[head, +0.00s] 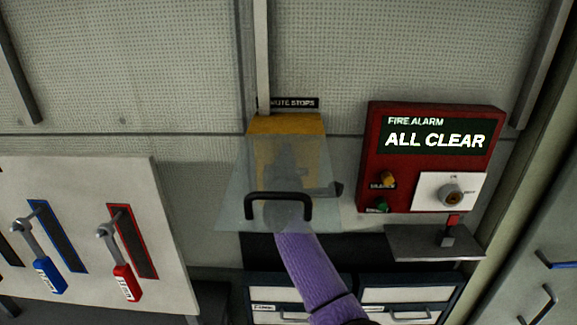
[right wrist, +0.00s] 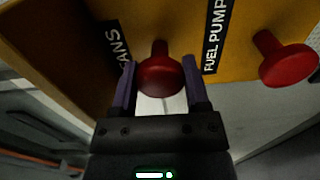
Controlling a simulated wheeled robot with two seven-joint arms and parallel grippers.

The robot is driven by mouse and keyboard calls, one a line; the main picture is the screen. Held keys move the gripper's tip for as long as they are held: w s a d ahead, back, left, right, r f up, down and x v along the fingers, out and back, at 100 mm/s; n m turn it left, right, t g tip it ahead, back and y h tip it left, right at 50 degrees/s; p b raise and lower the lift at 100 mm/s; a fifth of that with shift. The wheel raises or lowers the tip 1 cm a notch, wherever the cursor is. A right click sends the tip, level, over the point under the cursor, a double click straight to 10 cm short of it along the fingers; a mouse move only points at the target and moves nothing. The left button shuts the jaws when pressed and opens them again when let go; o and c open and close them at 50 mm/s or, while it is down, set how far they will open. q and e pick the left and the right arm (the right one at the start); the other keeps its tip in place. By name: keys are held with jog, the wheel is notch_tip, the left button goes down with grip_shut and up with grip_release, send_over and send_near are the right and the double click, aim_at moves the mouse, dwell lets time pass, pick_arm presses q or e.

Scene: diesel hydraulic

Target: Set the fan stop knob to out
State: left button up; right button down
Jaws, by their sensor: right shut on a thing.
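The fan stop knob (right wrist: 160,76) is a round red knob on the yellow stop box, beside the label "FANS" in the right wrist view. My right gripper (right wrist: 160,90) has its two purple fingers on either side of this knob and is shut on it. In the head view the yellow box (head: 286,124) is under the "REMOTE STOPS" label. A clear cover (head: 236,200) with a black handle (head: 278,196) stands in front of the box. My right gripper shows faintly through the cover, and the knob is hidden there. My left gripper is not in view.
A second red knob (right wrist: 287,60) stands right of the "FUEL PUMP" label. The red fire alarm panel (head: 432,155) reads "ALL CLEAR", with a small shelf (head: 425,242) below it.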

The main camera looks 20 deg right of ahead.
jog(key=shift+c, duration=1.5)
grip_release()
jog(key=shift+f, duration=0.2)
jog(key=shift+o, duration=1.3)
jog(key=shift+s+a+r, duration=0.1)
jog(key=shift+s+r, duration=0.05)
jog(key=v, duration=1)
jog(key=shift+b, duration=0.3)
